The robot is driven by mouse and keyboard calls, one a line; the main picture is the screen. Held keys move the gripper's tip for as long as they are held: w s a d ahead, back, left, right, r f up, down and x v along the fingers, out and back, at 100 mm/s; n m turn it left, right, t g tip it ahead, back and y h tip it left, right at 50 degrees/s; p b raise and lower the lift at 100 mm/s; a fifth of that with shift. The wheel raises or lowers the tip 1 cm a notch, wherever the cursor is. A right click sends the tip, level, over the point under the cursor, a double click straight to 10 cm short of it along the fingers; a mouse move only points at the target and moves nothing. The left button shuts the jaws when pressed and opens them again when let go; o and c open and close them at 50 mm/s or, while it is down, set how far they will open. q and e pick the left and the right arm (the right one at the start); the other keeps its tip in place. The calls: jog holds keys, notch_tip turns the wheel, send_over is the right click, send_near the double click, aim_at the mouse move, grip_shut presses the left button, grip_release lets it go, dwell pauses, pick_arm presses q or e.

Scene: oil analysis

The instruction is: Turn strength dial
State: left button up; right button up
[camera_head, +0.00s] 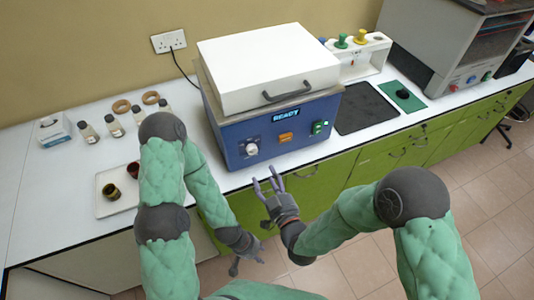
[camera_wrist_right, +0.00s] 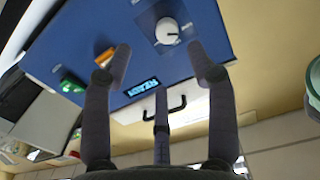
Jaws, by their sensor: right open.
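The strength dial is a white round knob (camera_head: 251,149) on the front left of the blue machine (camera_head: 232,136). In the right wrist view the dial (camera_wrist_right: 167,31) sits between and beyond my fingertips, with a gap to them. My right gripper (camera_head: 269,181) is open and empty, in front of the machine and below and right of the dial. Its spread fingers (camera_wrist_right: 160,58) show in the wrist view. My left gripper (camera_head: 247,266) hangs low in front of the counter, empty, its fingers apart.
The machine has a white lid (camera_head: 265,65) with a dark handle, a lit READY display (camera_head: 286,115), an orange button (camera_head: 286,137) and a green switch (camera_head: 320,127). A tray (camera_head: 104,207) with brown cups and several small bottles stand left. A dark mat (camera_head: 365,108) lies right.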

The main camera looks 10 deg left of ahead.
aim_at(253, 152)
jog(key=x, duration=0.3)
jog(key=r+x, duration=0.1)
jog(key=x, duration=0.3)
jog(key=b+x, duration=0.1)
jog(key=x, duration=0.2)
jog(key=shift+w+a+r, duration=0.15)
jog(key=shift+w+a, duration=0.05)
jog(key=shift+a, duration=0.2)
jog(key=shift+c, duration=0.3)
jog(key=c, duration=1.1)
